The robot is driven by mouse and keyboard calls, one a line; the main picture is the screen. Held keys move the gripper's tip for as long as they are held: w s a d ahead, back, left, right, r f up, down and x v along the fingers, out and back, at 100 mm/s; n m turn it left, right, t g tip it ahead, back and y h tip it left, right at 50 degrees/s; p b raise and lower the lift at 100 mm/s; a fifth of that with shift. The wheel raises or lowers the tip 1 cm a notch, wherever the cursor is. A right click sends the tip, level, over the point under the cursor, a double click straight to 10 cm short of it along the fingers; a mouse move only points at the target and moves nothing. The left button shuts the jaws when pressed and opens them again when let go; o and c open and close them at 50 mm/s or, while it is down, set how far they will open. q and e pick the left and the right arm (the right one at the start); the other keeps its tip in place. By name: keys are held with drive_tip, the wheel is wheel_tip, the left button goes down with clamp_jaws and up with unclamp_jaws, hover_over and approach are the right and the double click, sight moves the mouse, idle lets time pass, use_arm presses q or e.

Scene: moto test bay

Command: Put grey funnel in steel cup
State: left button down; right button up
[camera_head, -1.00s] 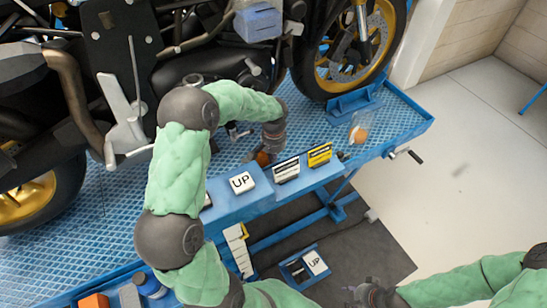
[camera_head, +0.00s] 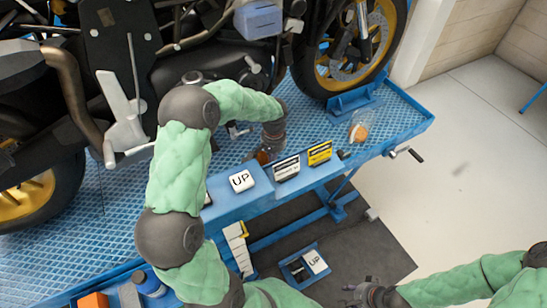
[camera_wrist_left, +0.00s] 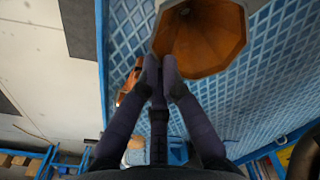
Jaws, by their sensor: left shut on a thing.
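My left gripper (camera_wrist_left: 160,70) is shut on the near rim of an octagonal flared piece, which I take to be the grey funnel (camera_wrist_left: 200,40). Its outside is grey and its wide mouth shows brown-orange inside. In the head view my left gripper (camera_head: 264,154) is low over the blue deck, and the funnel is mostly hidden there. A small pale piece with orange (camera_head: 358,133) stands to the right on the deck; I cannot tell whether it is the steel cup. My right gripper (camera_head: 362,293) is at the bottom, apart from everything; its fingers are too small to read.
A motorcycle (camera_head: 190,40) stands on the blue lift deck (camera_head: 395,115). A blue ledge (camera_head: 235,205) along the deck's near edge carries a white UP block (camera_head: 242,181), a black-and-white block (camera_head: 287,169) and a yellow block (camera_head: 320,153). Clear floor (camera_head: 460,180) lies to the right.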

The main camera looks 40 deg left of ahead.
use_arm(q)
drive_tip(key=c, duration=1.3)
unclamp_jaws()
drive_tip(key=shift+c, duration=0.2)
wheel_tip(320, 180, up, 12)
drive_tip(key=shift+d, duration=0.15)
